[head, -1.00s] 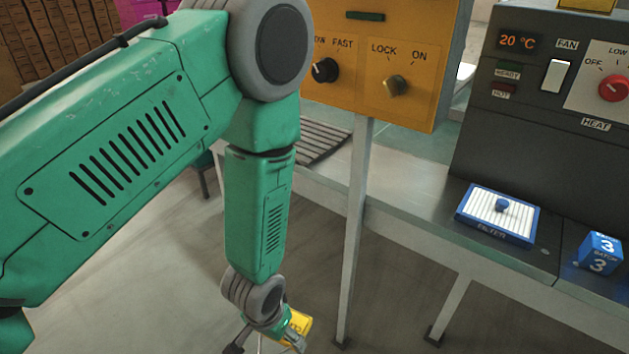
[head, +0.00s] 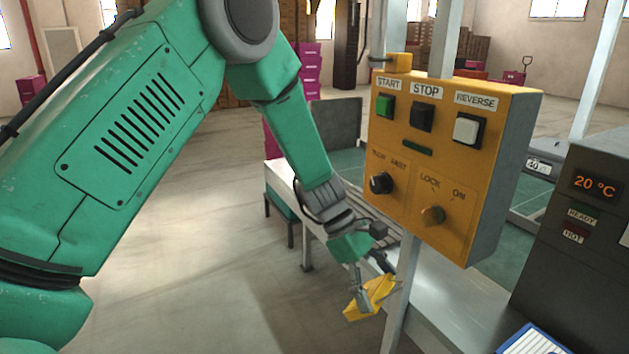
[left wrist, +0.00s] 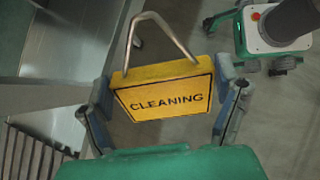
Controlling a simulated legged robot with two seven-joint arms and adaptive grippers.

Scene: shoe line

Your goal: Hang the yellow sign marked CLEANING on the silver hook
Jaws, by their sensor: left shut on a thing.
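The yellow sign (left wrist: 165,92) reads CLEANING in the left wrist view and has a silver wire loop (left wrist: 152,30) above it. My left gripper (left wrist: 165,108) is shut on the sign, one finger at each side edge. In the head view the sign (head: 366,299) hangs tilted at the tip of my left gripper (head: 372,288), below and left of the orange control box. A small silver piece (head: 375,62), which looks like the hook, sticks out left from a yellow block on the box's top left corner. The sign is apart from it and well below. My right gripper is out of view.
The orange control box (head: 440,165) has several buttons and knobs and stands on a pale post (head: 402,300) close to the sign. A metal bench (head: 455,312) runs behind it. A dark heater unit (head: 580,240) is at the right. Open floor (head: 200,310) lies left.

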